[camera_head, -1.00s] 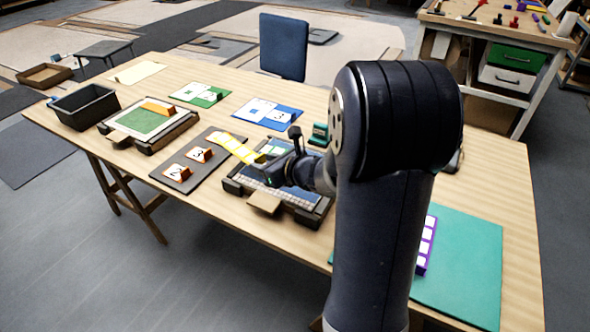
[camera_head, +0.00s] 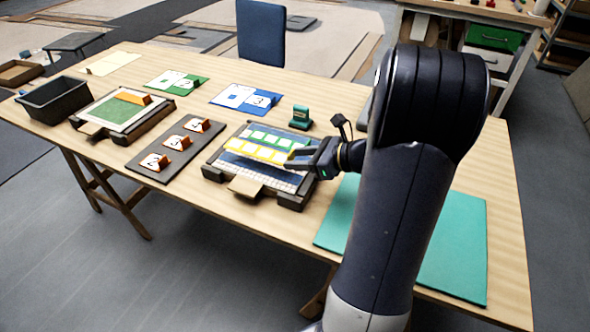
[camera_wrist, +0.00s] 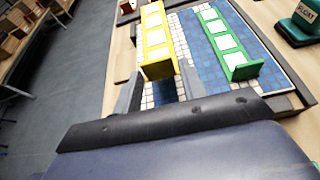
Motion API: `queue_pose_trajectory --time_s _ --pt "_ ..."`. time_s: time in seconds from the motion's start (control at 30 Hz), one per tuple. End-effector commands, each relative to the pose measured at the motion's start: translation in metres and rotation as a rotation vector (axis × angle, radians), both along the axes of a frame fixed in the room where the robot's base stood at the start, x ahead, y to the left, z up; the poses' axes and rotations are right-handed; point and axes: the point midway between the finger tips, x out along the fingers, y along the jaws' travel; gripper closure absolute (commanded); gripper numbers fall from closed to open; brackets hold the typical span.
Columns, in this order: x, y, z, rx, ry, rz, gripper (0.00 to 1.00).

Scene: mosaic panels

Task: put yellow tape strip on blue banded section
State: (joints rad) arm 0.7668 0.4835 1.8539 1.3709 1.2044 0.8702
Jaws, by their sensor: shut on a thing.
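The yellow tape strip (camera_head: 257,150), with pale squares along it, is held at its right end by my gripper (camera_head: 293,160). It extends left over the mosaic panel (camera_head: 287,187), a dark-framed board with white tiles and blue bands. In the wrist view the yellow strip (camera_wrist: 155,65) sits between my two fingers (camera_wrist: 160,88). A blue banded section (camera_wrist: 195,45) shows between it and the green strip (camera_wrist: 238,60), which lies on the panel. Another blue area is partly hidden below the yellow strip. I cannot tell whether the yellow strip touches the panel.
A green stamp-like block (camera_head: 301,118) stands behind the panel. A dark board (camera_head: 150,165) with numbered cards is left of it, then a green-centred panel (camera_head: 118,118) and a black bin (camera_head: 52,100). A teal mat (camera_head: 455,250) lies at right, partly behind my arm.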

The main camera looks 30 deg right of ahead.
Motion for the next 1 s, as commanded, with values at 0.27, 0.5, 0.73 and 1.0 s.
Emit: queue_pose_trajectory --time_s 0.27,0.5,0.73,1.0 --pt "0.000 0.000 -0.030 0.002 0.003 -0.002 0.81" --pt "0.000 0.000 -0.043 -0.002 0.000 -0.001 0.81" --pt "0.000 0.000 -0.047 -0.002 0.000 -0.001 0.81" --pt "0.000 0.000 -0.047 -0.002 0.000 -0.001 0.44"
